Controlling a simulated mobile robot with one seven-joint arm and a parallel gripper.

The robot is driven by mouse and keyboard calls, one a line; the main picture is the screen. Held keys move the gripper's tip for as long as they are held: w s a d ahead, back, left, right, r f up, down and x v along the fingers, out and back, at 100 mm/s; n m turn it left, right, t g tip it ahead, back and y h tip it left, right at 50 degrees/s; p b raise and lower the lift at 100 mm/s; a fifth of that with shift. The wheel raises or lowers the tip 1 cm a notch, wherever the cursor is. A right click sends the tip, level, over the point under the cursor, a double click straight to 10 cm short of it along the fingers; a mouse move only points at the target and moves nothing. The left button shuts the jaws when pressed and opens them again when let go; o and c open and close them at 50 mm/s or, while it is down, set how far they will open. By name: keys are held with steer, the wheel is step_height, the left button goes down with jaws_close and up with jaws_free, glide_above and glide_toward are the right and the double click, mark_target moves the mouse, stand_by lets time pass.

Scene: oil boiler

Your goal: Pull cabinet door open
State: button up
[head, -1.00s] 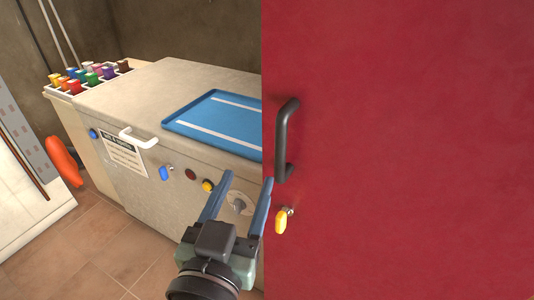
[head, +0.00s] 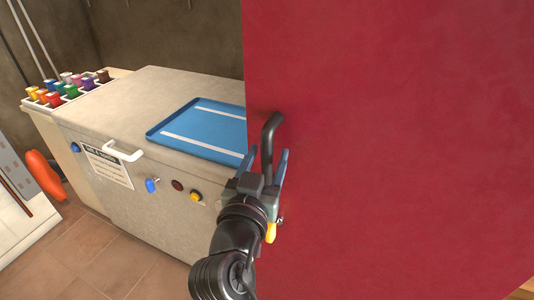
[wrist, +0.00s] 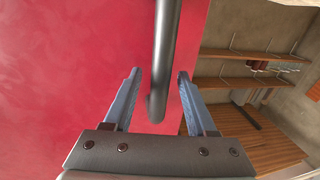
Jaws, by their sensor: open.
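The red cabinet door (head: 400,130) fills the right half of the head view and the left of the wrist view (wrist: 70,70). Its dark bar handle (head: 268,145) stands upright near the door's left edge. In the wrist view the handle (wrist: 163,60) runs down between my fingers. My gripper (head: 276,158) is open at the lower part of the handle. Its blue fingertips (wrist: 159,72) are on either side of the bar, with a visible gap on each side. A yellow key (head: 270,232) sits in the door below the handle, partly hidden by my gripper.
Left of the door stands a beige boiler cabinet (head: 130,225) with a blue tray (head: 205,130) on top, a white handle (head: 122,152) and knobs. A rack of colored items (head: 65,88) is behind it. Shelves (wrist: 250,58) show beyond the door edge.

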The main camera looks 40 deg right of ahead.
steer(key=shift+d, duration=0.1)
jaws_close()
stand_by(1.4)
